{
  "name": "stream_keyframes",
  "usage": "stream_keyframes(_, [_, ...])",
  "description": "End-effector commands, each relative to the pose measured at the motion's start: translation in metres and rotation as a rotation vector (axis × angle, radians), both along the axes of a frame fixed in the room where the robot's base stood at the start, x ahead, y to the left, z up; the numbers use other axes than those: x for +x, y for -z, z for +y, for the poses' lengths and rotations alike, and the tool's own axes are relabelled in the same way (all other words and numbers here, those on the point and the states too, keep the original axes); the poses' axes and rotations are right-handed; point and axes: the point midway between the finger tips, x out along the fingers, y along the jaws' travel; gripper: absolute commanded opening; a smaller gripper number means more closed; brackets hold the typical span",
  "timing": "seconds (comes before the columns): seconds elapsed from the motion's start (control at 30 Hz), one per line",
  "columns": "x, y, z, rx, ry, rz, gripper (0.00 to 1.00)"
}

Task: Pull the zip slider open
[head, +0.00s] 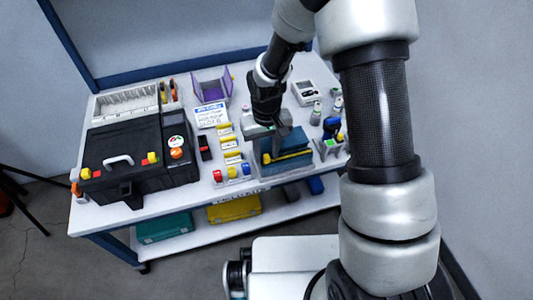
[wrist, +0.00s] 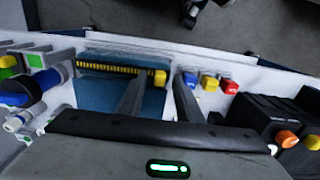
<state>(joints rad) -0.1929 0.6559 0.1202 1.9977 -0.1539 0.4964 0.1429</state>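A blue pouch (head: 272,169) lies near the front edge of the table, with a yellow zip strip (head: 290,155) across it. In the wrist view the pouch (wrist: 95,92) shows with the toothed yellow zip (wrist: 112,69) along its upper part. The yellow slider block (wrist: 160,78) is at the right end of that strip. My gripper (wrist: 163,76) is open, one finger on each side of the slider, with a visible gap at each side. I cannot tell how far above the pouch the fingertips are. In the head view my gripper (head: 283,130) is over the pouch and partly hides it.
A black case (head: 135,160) fills the table's left side. Small red, blue and yellow blocks (head: 232,172) stand just left of the pouch. Bottles (head: 316,113) and a blue-and-green device (head: 330,130) stand close on its right. A purple holder (head: 212,85) is behind.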

Motion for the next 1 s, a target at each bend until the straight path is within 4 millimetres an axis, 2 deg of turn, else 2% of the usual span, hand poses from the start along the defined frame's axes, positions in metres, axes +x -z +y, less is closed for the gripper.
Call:
stream_keyframes(0.27, [0.000,0.002,0.000,0.000,0.001,0.000,0.33])
stream_keyframes(0.3, [0.000,0.002,0.000,0.000,0.001,0.000,0.31])
stream_keyframes(0.5, [0.000,0.002,0.000,0.000,0.001,0.000,0.00])
stream_keyframes(0.73, [0.001,0.002,-0.002,0.000,0.002,0.000,0.00])
stream_keyframes(0.87, [0.006,0.000,-0.020,-0.001,0.007,0.001,0.00])
stream_keyframes(1.0, [0.017,-0.001,-0.059,-0.001,0.011,0.000,0.00])
